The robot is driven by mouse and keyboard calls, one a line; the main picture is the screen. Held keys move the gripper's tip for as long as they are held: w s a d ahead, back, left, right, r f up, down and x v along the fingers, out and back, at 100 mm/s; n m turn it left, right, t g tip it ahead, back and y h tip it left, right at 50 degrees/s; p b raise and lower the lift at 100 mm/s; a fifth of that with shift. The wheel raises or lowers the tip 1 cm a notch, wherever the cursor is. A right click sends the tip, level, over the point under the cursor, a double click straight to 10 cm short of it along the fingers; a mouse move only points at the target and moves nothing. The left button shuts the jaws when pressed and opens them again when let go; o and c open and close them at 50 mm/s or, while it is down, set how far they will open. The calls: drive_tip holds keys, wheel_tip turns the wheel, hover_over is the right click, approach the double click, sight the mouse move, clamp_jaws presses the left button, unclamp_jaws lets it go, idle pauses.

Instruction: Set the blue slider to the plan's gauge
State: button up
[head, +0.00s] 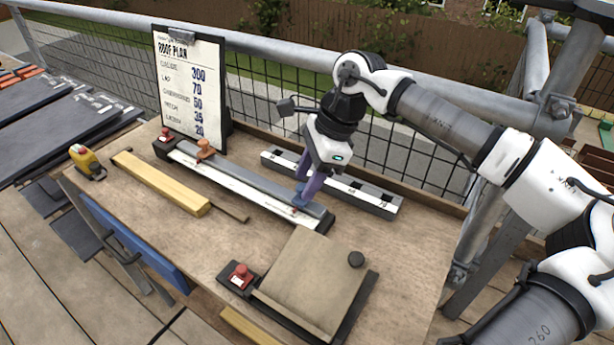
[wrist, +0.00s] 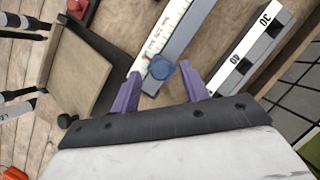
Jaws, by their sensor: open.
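The plan board (head: 192,85) stands at the back left and reads "ROOF PLAN", with 300 on its top line, which looks like gauge. The blue slider (wrist: 163,69) is a round blue knob on a long scaled rail (head: 240,180). It sits near the rail's right end in the head view, largely hidden by my fingers. My gripper (head: 303,190) is open, with purple fingers pointing down at that end. In the wrist view the fingers (wrist: 161,77) stand on either side of the blue knob, with gaps visible; I cannot tell whether either touches it.
An orange-brown knob (head: 205,148) sits near the rail's left end. A second grey rail with numbers (head: 335,185) lies behind. A hinged board (head: 312,280) with a red button (head: 240,275) is in front. A yellow bar (head: 160,182) lies at left.

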sight(280, 188)
drive_tip(key=shift+a+f, duration=0.15)
drive_tip(key=shift+f, duration=0.15)
clamp_jaws()
drive_tip(key=w+a, duration=0.1)
drive_tip(key=w+a+b, duration=0.1)
drive_tip(key=a, duration=0.1)
drive_tip(key=w+a, duration=0.1)
drive_tip(key=shift+w+a, duration=0.1)
drive_tip(key=shift+a, duration=0.3)
drive_tip(key=shift+w+a+r, duration=0.1)
drive_tip(key=shift+w+a, duration=0.05)
drive_tip(key=shift+w, duration=0.05)
unclamp_jaws()
drive_tip(key=shift+a, duration=0.15)
